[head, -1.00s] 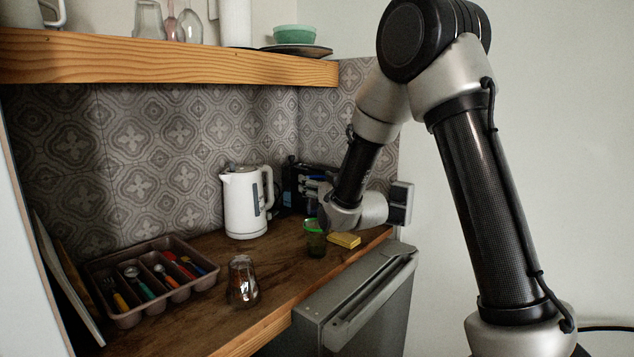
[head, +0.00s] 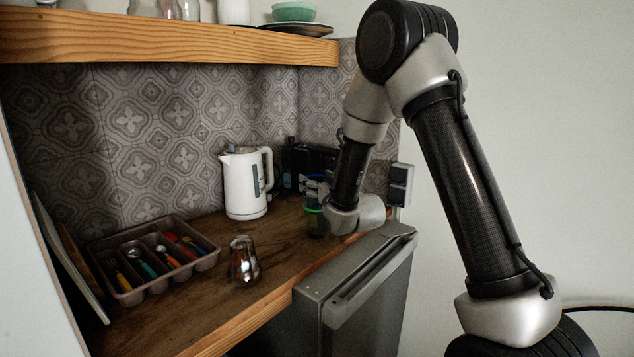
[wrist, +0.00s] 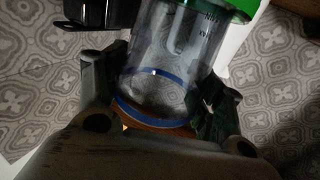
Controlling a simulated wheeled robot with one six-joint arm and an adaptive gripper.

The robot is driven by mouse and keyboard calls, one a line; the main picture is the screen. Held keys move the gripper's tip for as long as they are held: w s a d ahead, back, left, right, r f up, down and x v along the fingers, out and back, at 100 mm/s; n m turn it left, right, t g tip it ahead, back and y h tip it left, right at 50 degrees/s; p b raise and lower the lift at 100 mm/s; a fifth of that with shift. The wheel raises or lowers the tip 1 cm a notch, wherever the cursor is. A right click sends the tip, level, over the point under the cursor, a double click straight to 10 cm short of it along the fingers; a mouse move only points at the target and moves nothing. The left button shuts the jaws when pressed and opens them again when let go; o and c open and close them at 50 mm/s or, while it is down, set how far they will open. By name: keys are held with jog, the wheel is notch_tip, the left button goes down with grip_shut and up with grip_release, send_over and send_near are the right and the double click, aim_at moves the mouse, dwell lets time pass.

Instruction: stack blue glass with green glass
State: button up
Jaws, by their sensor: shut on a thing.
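The blue glass (wrist: 172,62) is clear with a blue band at its rim. In the wrist view it sits between the two fingers of my gripper (wrist: 160,95), which is shut on it. The green glass (head: 314,221) stands on the counter below my gripper (head: 324,196) in the head view, with its bright green rim showing. Part of that green glass (wrist: 243,7) also shows at the top right of the wrist view, close to the blue glass. I cannot tell whether the two glasses touch. My wrist partly hides both glasses in the head view.
A clear tapered glass (head: 243,264) stands on the wooden counter (head: 205,300). A white kettle (head: 244,184) is left of my gripper, and a cutlery tray (head: 125,298) lies further left. A dark appliance (head: 290,166) stands behind. A wooden shelf (head: 170,42) hangs above.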

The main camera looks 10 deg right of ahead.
jog(key=shift+f, duration=0.65)
dwell(0.3)
jog(key=o, duration=1.3)
jog(key=shift+o, duration=0.2)
jog(key=s+d+r+m+g+h, duration=0.1)
jog(key=s+d+r+g+h, duration=0.15)
jog(key=s+d, duration=0.45)
jog(key=s+d+r+m+g+h, duration=0.1)
jog(key=s+d+r+g, duration=0.25)
jog(key=s, duration=0.75)
jog(key=s+d+g, duration=0.2)
jog(key=s+g, duration=0.1)
jog(key=s, duration=1)
jog(key=s+d+r+g, duration=0.1)
jog(key=s+g, duration=0.3)
jog(key=s, duration=0.9)
jog(key=shift+d+r+m+h, duration=0.2)
jog(key=shift+d+m+h, duration=0.25)
jog(key=shift+d, duration=0.25)
